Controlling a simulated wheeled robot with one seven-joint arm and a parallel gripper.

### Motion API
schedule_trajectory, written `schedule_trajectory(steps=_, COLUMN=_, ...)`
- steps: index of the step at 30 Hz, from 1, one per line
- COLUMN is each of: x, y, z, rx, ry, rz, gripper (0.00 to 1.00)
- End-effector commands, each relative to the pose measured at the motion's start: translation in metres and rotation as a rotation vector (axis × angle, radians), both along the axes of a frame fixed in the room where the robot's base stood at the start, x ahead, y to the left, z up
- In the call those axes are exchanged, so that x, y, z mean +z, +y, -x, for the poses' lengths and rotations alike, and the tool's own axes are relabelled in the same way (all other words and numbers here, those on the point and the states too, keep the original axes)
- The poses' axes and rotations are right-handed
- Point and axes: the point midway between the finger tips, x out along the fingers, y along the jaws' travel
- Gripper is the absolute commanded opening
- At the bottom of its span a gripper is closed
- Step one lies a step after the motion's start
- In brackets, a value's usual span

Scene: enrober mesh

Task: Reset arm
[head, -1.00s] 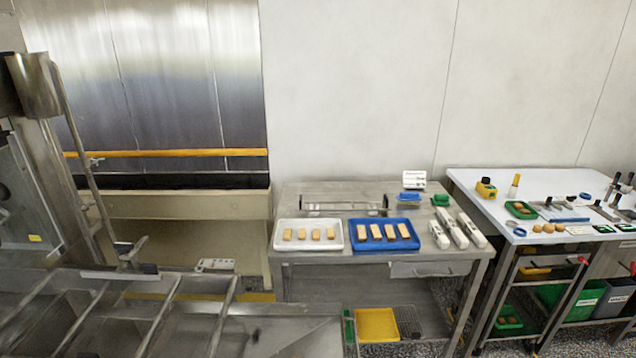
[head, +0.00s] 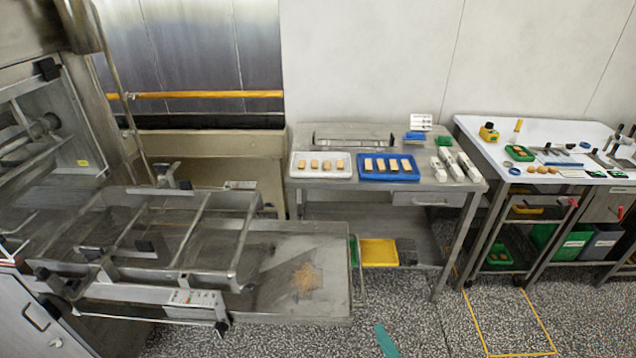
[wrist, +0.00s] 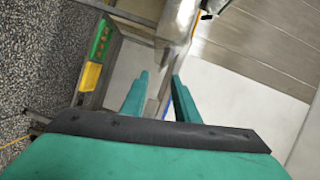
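My gripper (wrist: 159,80) shows in the wrist view as two teal fingers rising from a dark bar. The fingers stand apart with a visible gap, and nothing is held between them. In the head view only a small teal part (head: 386,341), which looks like a piece of my arm or gripper, shows above the speckled floor at the bottom edge. The rest of the arm is out of the frame.
A metal conveyor frame (head: 185,240) with a crumb-strewn plate fills the left. A steel table (head: 440,195) carries a white tray (head: 297,172) and a blue tray (head: 362,173) of bars. A white-topped table (head: 490,135) stands right. Floor in front is clear.

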Motion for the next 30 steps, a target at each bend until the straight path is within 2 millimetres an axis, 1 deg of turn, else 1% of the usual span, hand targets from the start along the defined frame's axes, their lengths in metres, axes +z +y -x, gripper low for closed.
schedule_trajectory(steps=1, x=-0.008, y=0.007, z=0.004, rx=0.000, ry=0.017, rz=0.008, gripper=0.28)
schedule_trajectory(steps=5, x=-0.023, y=0.018, z=0.013, rx=-0.016, ry=0.054, rz=0.040, gripper=0.28)
schedule_trajectory(steps=11, x=-0.050, y=0.038, z=0.031, rx=-0.038, ry=0.118, rz=0.106, gripper=0.28)
schedule_trajectory(steps=14, x=-0.064, y=0.048, z=0.045, rx=-0.054, ry=0.155, rz=0.149, gripper=0.28)
schedule_trajectory(steps=17, x=-0.080, y=0.058, z=0.064, rx=-0.075, ry=0.196, rz=0.209, gripper=0.28)
schedule_trajectory(steps=20, x=-0.097, y=0.071, z=0.091, rx=-0.097, ry=0.243, rz=0.292, gripper=0.28)
schedule_trajectory(steps=21, x=-0.103, y=0.076, z=0.104, rx=-0.106, ry=0.261, rz=0.332, gripper=0.28)
schedule_trajectory(steps=23, x=-0.108, y=0.083, z=0.123, rx=-0.121, ry=0.282, rz=0.398, gripper=0.28)
schedule_trajectory(steps=24, x=-0.111, y=0.087, z=0.136, rx=-0.128, ry=0.294, rz=0.441, gripper=0.28)
schedule_trajectory(steps=28, x=-0.110, y=0.100, z=0.176, rx=-0.146, ry=0.312, rz=0.584, gripper=0.28)
schedule_trajectory(steps=30, x=-0.104, y=0.106, z=0.197, rx=-0.151, ry=0.310, rz=0.664, gripper=0.28)
